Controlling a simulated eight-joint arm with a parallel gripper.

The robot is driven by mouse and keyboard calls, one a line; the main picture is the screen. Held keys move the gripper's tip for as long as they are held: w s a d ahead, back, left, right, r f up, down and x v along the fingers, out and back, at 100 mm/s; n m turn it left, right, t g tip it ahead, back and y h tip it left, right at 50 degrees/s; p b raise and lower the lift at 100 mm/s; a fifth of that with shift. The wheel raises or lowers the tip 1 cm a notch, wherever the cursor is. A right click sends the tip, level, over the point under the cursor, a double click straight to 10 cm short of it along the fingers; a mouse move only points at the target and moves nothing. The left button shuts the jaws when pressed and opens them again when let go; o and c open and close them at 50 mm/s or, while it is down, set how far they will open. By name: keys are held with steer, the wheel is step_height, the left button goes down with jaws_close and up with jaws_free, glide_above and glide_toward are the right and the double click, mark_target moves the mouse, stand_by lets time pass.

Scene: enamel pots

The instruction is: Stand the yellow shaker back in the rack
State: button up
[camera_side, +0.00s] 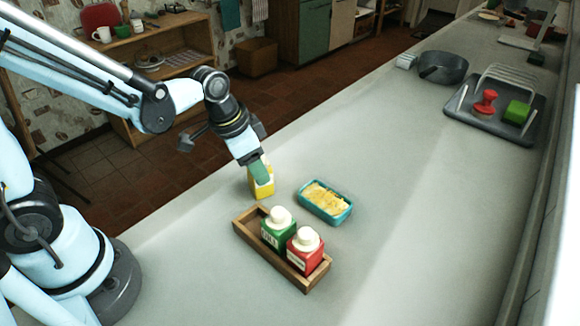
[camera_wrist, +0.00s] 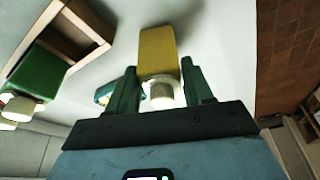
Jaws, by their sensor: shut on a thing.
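The yellow shaker (camera_side: 263,189) is upright or nearly so, just behind the rack in the side view. My gripper (camera_side: 261,172) is shut on it from above. I cannot tell whether its base touches the counter. In the wrist view the yellow shaker (camera_wrist: 157,48) shows its body and white cap between the green fingers (camera_wrist: 160,88). The wooden rack (camera_side: 285,272) holds a green shaker (camera_side: 272,238) and a red shaker (camera_side: 300,257), both with white caps. The rack's far-left end is empty. It also shows in the wrist view (camera_wrist: 92,22), beside the green shaker (camera_wrist: 38,82).
A teal dish (camera_side: 334,217) with yellow food stands close to the right of the yellow shaker. A dark pan (camera_side: 443,70) and a grey tray (camera_side: 465,120) with a red item, a green block and a wire rack are farther back. The middle of the counter is clear.

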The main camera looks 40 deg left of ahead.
steer(key=shift+r, duration=2.2)
steer(key=shift+s+d+r+m, duration=0.2)
steer(key=shift+s+d+m, duration=0.3)
steer(key=shift+m, duration=0.5)
steer(key=shift+s+d+r+m+g+h, duration=1.35)
steer(key=shift+s+d+m, duration=1.5)
steer(key=shift+m, duration=3.15)
steer(key=shift+a+f+g+y, duration=0.15)
steer(key=shift+f+g+y, duration=0.2)
steer(key=shift+f, duration=1.45)
steer(key=shift+f, duration=1.5)
